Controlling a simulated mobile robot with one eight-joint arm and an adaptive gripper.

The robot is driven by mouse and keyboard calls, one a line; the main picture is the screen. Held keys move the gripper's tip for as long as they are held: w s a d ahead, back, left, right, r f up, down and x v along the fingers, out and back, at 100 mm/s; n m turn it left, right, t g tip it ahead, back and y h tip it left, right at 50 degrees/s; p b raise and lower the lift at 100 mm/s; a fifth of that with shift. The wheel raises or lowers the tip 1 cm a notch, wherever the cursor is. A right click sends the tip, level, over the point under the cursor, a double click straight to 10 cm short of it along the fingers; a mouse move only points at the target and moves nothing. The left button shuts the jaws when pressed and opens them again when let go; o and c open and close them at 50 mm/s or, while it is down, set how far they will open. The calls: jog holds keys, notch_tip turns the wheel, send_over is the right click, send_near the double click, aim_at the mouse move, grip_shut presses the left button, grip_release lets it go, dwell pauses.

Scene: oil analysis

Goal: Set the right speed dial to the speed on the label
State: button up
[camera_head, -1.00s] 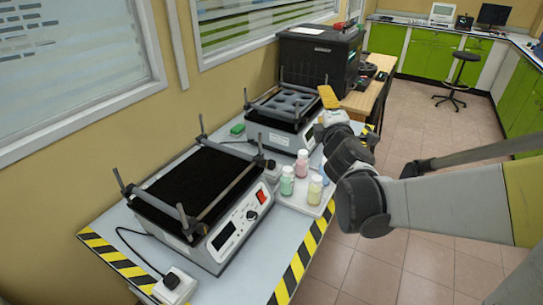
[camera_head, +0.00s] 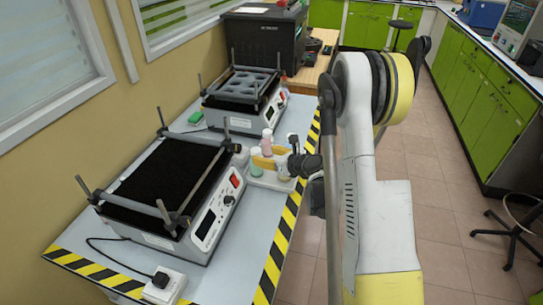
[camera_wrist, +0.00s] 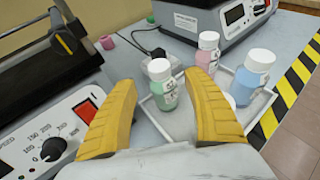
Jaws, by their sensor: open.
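The near shaker (camera_head: 207,224) has a black dial (camera_head: 228,200) on its front panel. In the wrist view the dial (camera_wrist: 55,149) is at lower left, with printed numbers around it; I cannot tell its pointer's setting. A red switch (camera_wrist: 86,111) sits beside it. The far shaker (camera_head: 243,122) shows partly at the top of the wrist view (camera_wrist: 190,20); its label is unreadable. My gripper (camera_wrist: 160,82) is open, its yellow fingers spread and empty. It is near the bottles, right of the near dial and apart from it.
A white tray (camera_wrist: 150,110) holds a green bottle (camera_wrist: 162,88), a pink bottle (camera_wrist: 207,55) and a blue bottle (camera_wrist: 250,80), close to my fingers. A power adapter (camera_head: 165,285) and cable lie at the table's front. The striped table edge (camera_head: 280,235) is on the right.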

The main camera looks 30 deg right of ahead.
aim_at(259, 154)
jog(key=b+x, duration=0.1)
jog(key=x, duration=0.5)
jog(key=shift+w+a+f+b, duration=0.1)
jog(key=shift+w+f+b, duration=0.05)
jog(key=shift+w+b, duration=0.2)
jog(key=shift+s, duration=0.1)
grip_shut()
jog(key=shift+c, duration=2.1)
grip_release()
